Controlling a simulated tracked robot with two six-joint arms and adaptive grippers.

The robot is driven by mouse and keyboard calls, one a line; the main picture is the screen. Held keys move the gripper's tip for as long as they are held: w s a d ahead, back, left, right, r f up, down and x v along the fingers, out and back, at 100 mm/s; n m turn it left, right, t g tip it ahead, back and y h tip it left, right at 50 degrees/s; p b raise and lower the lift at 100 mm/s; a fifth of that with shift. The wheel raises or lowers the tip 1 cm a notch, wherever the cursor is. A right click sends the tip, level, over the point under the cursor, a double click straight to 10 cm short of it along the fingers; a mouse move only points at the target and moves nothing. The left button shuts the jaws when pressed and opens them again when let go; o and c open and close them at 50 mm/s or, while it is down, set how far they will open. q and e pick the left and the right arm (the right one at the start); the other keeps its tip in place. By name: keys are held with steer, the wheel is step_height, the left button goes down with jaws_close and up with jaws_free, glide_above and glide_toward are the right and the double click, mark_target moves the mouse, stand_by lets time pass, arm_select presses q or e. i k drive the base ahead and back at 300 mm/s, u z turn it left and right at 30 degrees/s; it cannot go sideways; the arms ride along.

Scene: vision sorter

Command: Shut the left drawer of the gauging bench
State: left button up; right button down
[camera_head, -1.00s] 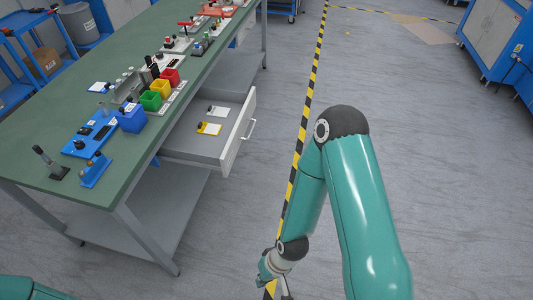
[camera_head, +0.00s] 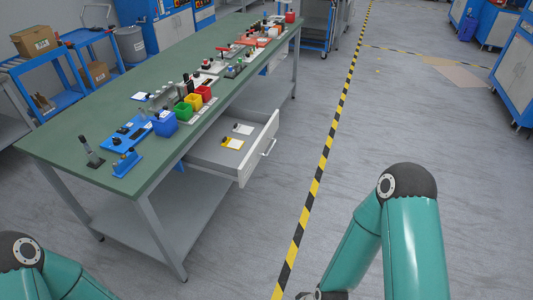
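The drawer (camera_head: 217,157) of the green-topped bench (camera_head: 123,185) stands pulled out from the bench's right side. Its pale front (camera_head: 256,155) carries a bar handle (camera_head: 269,147). A yellow-edged card and a white card with small dark items lie inside it. My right arm is at the lower right, apart from the drawer; its gripper is cut off at the bottom edge, with at most a sliver showing. My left arm shows only at the lower left corner, and its gripper is out of the frame.
On the bench top stand blue, green, yellow and red bins (camera_head: 184,111), a blue fixture (camera_head: 123,137) and several gauges. A black-and-yellow floor stripe (camera_head: 318,187) runs beside the bench. Grey floor between drawer and stripe is clear. Blue carts (camera_head: 62,70) stand behind the bench.

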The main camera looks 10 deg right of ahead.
mark_target(207, 154)
steer(key=u, duration=0.05)
steer(key=i, duration=1)
steer(key=z, duration=0.05)
